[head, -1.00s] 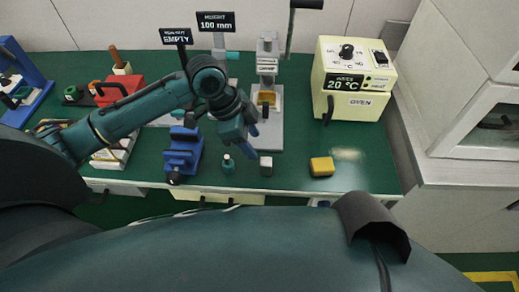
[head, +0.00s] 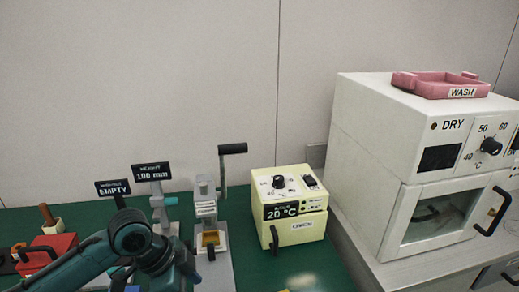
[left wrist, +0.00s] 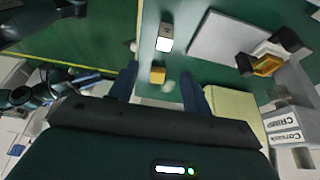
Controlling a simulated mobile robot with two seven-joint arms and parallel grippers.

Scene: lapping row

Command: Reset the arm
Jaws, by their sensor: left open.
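My left arm comes in at the lower left of the head view, bent at a dark teal joint, with its hand at the bottom edge and its fingertips cut off. In the left wrist view my left gripper (left wrist: 159,84) is open, its two blue fingers apart with nothing held between them. A small yellow block (left wrist: 158,75) shows beyond the fingertips, over the green bench (left wrist: 85,45). A small pale block (left wrist: 163,42) lies farther off.
A cream oven (head: 297,230) reading 20 °C stands right of the arm. A grey press (head: 207,215) with a crank and two black signs, EMPTY (head: 113,187) and 100 mm (head: 152,171), stand nearby. A white DRY cabinet (head: 370,140) carries a pink WASH tray (head: 440,92).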

